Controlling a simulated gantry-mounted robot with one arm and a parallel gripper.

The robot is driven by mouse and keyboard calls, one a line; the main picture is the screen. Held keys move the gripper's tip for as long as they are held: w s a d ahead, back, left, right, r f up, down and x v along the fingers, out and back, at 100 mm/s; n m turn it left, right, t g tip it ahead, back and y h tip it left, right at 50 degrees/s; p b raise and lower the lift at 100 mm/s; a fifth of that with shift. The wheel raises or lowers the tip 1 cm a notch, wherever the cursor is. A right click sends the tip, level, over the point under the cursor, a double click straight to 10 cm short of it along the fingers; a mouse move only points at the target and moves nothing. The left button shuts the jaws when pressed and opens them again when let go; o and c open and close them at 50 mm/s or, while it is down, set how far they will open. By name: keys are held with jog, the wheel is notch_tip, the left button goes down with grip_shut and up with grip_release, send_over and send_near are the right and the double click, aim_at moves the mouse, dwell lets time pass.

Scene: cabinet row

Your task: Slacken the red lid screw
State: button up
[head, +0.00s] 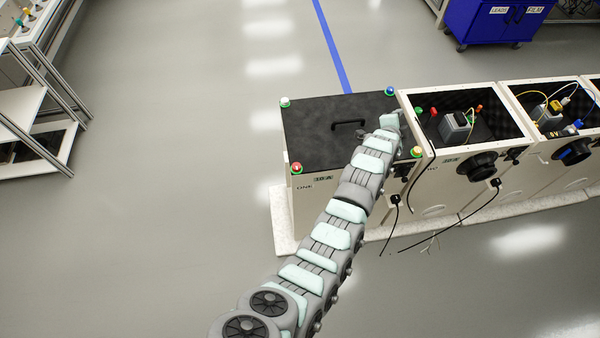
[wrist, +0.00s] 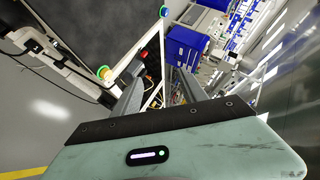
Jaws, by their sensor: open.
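The red lid screw (head: 297,168) sits in a green ring at the near-left corner of the black lid (head: 315,130) of the leftmost cabinet. My arm reaches over the lid's right part, and my gripper (head: 392,120) is near the right edge, well away from the red screw. In the wrist view my gripper (wrist: 160,84) has its fingers apart with nothing seen held. A blue screw (head: 390,91), a yellow screw (head: 416,152) and a white screw (head: 285,102) mark the other corners. I cannot make out the red screw for certain in the wrist view.
A black handle (head: 348,125) stands up from the lid. Open cabinets on the right hold a grey device (head: 455,126) and loose cables. A blue cart (head: 495,22) stands at the back right, and a shelf rack (head: 30,100) at the left. The floor between is clear.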

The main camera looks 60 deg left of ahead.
jog(key=s+a+f+m+g+h+b, duration=0.25)
jog(key=s+a+f+g+b, duration=0.2)
jog(key=s+a, duration=0.3)
jog(key=m+g+h+b, duration=0.4)
jog(key=m+g+b, duration=0.1)
jog(key=g, duration=0.2)
send_near(296, 166)
jog(key=shift+n+t, duration=0.25)
notch_tip(296, 166, down, 8)
jog(key=shift+s+d+f+b, duration=0.15)
jog(key=shift+f+b, duration=0.1)
jog(key=shift+b, duration=0.5)
jog(key=shift+c, duration=0.2)
